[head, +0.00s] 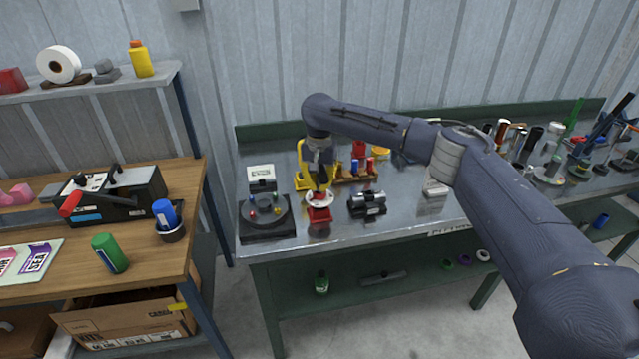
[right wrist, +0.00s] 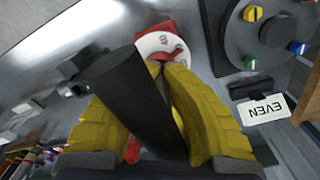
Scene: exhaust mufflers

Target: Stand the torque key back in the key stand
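My right gripper (head: 321,186) points down over the steel bench, low above a small red stand with a white round top (head: 319,199), which I take for the key stand. In the right wrist view the red and white stand (right wrist: 163,43) sits just beyond the yellow fingertips. The fingers (right wrist: 168,70) are close together. A thick black bar (right wrist: 140,100), seemingly the torque key's handle, lies tilted between and across them. The key's lower end is hidden by the fingers, so I cannot tell whether it touches the stand. My left gripper is not in view.
Left of the stand is a black dial base (head: 266,226) with coloured knobs, with an EVEN sign (right wrist: 264,110) behind it. A dark metal cylinder (head: 367,203) lies close on the right. A wooden rack (head: 355,174) stands behind. The bench's front edge is near.

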